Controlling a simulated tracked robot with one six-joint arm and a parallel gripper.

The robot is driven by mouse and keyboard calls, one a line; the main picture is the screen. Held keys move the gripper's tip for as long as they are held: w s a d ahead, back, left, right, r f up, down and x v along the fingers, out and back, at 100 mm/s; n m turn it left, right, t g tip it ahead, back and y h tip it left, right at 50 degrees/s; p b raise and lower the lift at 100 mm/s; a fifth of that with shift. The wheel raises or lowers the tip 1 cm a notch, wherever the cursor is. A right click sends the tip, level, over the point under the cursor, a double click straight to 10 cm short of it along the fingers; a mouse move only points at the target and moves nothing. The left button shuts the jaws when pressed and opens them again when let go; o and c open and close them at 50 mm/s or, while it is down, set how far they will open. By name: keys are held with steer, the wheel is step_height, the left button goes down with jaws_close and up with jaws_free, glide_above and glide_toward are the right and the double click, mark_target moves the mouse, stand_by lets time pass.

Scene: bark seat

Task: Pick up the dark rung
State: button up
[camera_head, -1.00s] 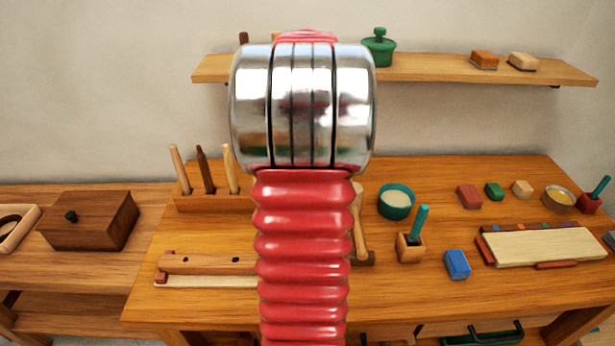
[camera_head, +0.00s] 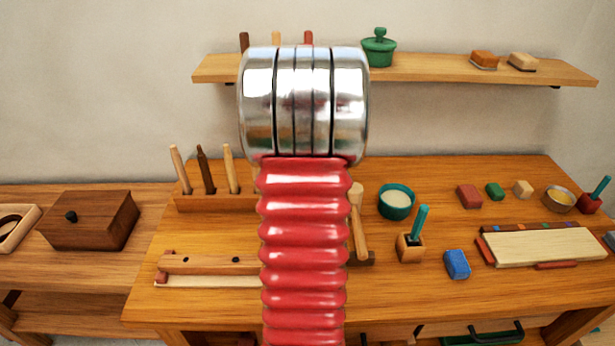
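A dark brown rung (camera_head: 206,170) stands upright, tilted slightly left, in a wooden rack (camera_head: 215,203) on the bench. A light rung (camera_head: 181,170) stands to its left and another light rung (camera_head: 230,169) to its right. Another dark stick (camera_head: 244,42) shows at the shelf, partly hidden by my arm. My red ribbed arm and its silver joint fill the middle of the view, to the right of the rack. My gripper is not visible.
A long drilled wooden bar (camera_head: 210,264) lies in front of the rack. A lidded brown box (camera_head: 90,220) sits at left. A mallet (camera_head: 359,240) is partly hidden behind my arm. A teal bowl (camera_head: 396,202) and blue block (camera_head: 457,264) are to the right.

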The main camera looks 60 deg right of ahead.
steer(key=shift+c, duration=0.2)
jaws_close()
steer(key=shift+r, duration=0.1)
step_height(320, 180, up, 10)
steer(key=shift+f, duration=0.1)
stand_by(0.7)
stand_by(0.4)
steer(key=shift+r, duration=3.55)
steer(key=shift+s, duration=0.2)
